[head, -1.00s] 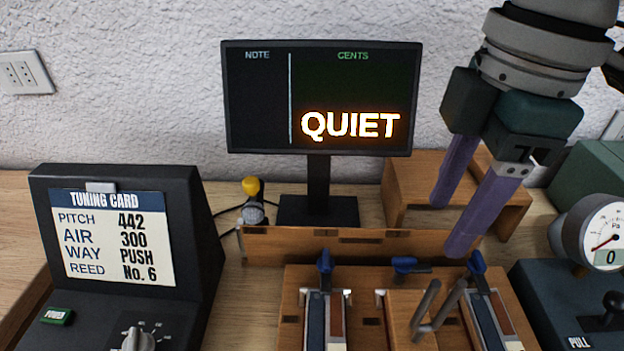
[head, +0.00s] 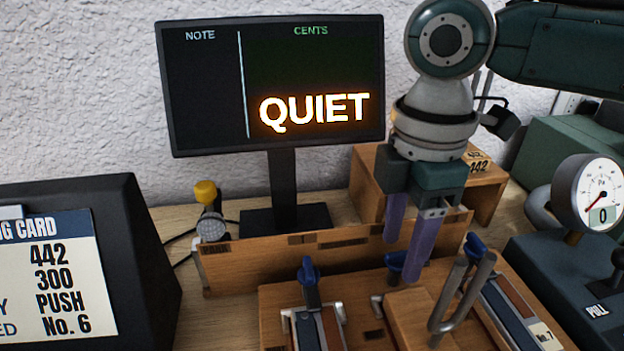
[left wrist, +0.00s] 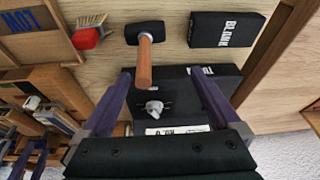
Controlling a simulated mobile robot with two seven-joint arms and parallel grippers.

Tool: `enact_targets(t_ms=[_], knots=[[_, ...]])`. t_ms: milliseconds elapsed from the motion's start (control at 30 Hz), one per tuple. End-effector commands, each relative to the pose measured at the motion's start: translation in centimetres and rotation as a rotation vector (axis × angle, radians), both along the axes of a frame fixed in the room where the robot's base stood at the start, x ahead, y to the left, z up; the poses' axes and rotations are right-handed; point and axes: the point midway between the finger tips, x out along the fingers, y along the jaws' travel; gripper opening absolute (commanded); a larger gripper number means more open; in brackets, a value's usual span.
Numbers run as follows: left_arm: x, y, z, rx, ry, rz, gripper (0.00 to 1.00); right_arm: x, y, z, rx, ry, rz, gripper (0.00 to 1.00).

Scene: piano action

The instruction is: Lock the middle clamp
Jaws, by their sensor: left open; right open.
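The middle clamp (head: 396,262) has a blue lever and sits on the wooden block between the left clamp (head: 308,275) and the right clamp (head: 475,246). My right gripper (head: 404,255) is open, its two purple fingers pointing down at the middle clamp. One finger is behind and left of the blue lever, the other in front and right of it; I cannot tell if they touch it.
A steel fork-shaped bar (head: 462,290) stands just right of the middle clamp. A low wooden rail (head: 260,262) and the monitor (head: 270,90) are behind. A pressure gauge (head: 590,195) is at right. A hammer (left wrist: 145,60) and red brush (left wrist: 86,39) show in the left wrist view.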

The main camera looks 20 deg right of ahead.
Motion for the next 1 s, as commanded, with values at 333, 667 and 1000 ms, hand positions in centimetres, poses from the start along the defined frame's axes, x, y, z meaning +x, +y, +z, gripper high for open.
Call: enact_targets(t_ms=[333, 667, 1000], knots=[[-0.02, 0.12, -0.07, 0.004, 0.000, -0.003, 0.97, -0.01, 0.03, -0.39, 0.001, 0.000, 0.001, 0.56], [-0.03, 0.30, -0.09, 0.011, 0.000, -0.007, 0.97, 0.00, 0.03, -0.36, 0.001, 0.000, 0.000, 0.19], [-0.02, 0.30, -0.09, 0.011, 0.000, -0.006, 0.97, -0.01, 0.03, -0.34, 0.001, 0.000, 0.000, 0.00]])
